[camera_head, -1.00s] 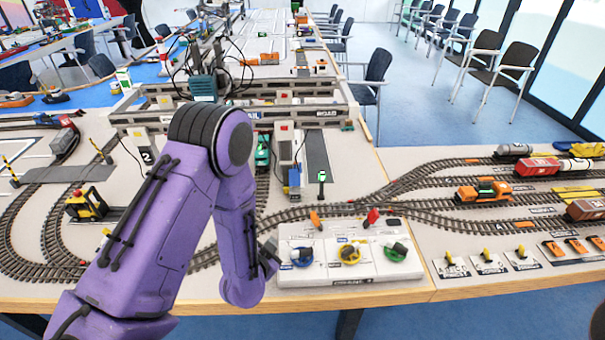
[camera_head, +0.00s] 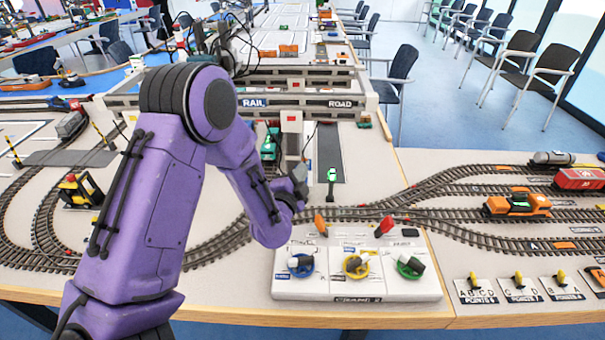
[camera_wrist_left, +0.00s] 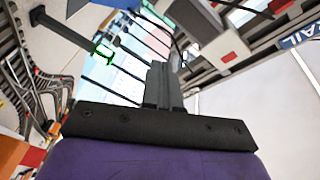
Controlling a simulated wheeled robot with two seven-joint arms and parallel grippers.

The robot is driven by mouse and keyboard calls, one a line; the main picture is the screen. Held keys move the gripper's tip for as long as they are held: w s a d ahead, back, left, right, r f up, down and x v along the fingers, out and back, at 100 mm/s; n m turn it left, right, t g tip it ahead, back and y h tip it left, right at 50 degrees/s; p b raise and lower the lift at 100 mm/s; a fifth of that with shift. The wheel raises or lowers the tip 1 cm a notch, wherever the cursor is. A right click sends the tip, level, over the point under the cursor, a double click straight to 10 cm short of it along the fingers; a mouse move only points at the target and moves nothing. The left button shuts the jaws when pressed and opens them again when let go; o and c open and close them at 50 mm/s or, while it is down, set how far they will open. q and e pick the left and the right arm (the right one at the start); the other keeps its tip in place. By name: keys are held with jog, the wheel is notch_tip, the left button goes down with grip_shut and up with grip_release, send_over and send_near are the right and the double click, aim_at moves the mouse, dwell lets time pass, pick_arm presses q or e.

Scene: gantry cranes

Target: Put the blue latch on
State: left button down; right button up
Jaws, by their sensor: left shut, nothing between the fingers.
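A white control box (camera_head: 342,287) labelled CRANE 2 stands at the table's front edge. On its left is a round blue latch or knob (camera_head: 301,265) with a white and dark handle; its exact setting is hard to tell. A yellow knob (camera_head: 357,265) and a green knob (camera_head: 409,267) sit to its right. My left gripper (camera_head: 299,174) is shut and empty, raised above and behind the blue latch, apart from it. Its closed fingers (camera_wrist_left: 160,85) show in the left wrist view, where the latch is not visible. My right gripper is out of view.
An orange lever (camera_head: 320,225) and a red lever (camera_head: 383,227) stand behind the box. A small green-lit signal post (camera_head: 332,183) and the RAIL/ROAD gantry (camera_head: 300,102) are beyond. Tracks with an orange locomotive (camera_head: 517,204) run right.

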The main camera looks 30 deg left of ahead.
pick_arm(q)
jog(key=shift+w+a+f+b, duration=0.5)
jog(key=shift+w+f+b, duration=0.1)
jog(key=shift+w+f, duration=0.2)
jog(key=shift+w+a+f+b, duration=0.5)
jog(key=shift+w+f+b, duration=0.15)
jog(key=shift+f, duration=0.2)
jog(key=shift+w+a+f+b, duration=0.5)
jog(key=shift+w+f+b, duration=0.05)
jog(key=shift+w+f, duration=0.25)
jog(key=shift+f, duration=0.15)
jog(key=shift+w+a+f+b, duration=0.15)
jog(key=shift+w+b, duration=0.1)
jog(key=shift+b, duration=0.05)
